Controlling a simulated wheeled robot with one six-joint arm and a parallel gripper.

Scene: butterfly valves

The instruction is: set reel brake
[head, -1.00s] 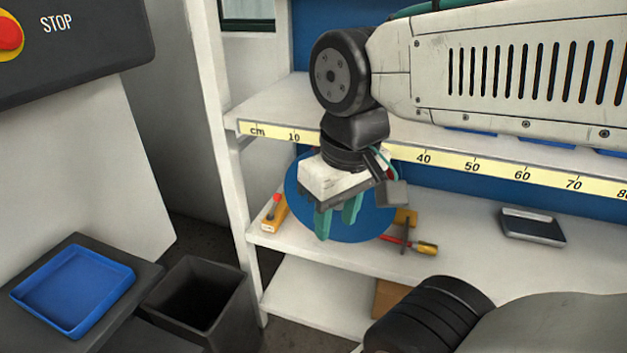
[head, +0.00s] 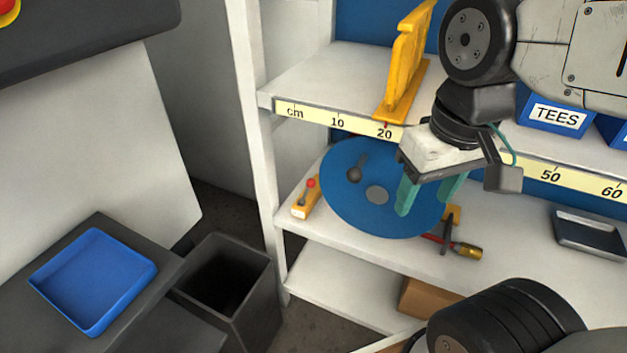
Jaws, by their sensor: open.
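A large blue disc (head: 345,205), which looks like the reel, is on the middle shelf, with a grey round hub (head: 376,194) and a dark knob on a short stem (head: 355,173). A small yellow block with a red-tipped lever (head: 306,198), possibly the brake, sits at the disc's left, near the shelf's left end. My gripper (head: 430,195) has teal fingers spread apart, pointing down in front of the disc's right part. They look empty and hide some of the disc. I cannot tell whether they touch it.
A yellow stand (head: 403,62) is on the upper shelf (head: 318,78), beside a blue TEES bin (head: 558,112). A dark bin (head: 225,280) and blue tray (head: 92,278) are at left.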

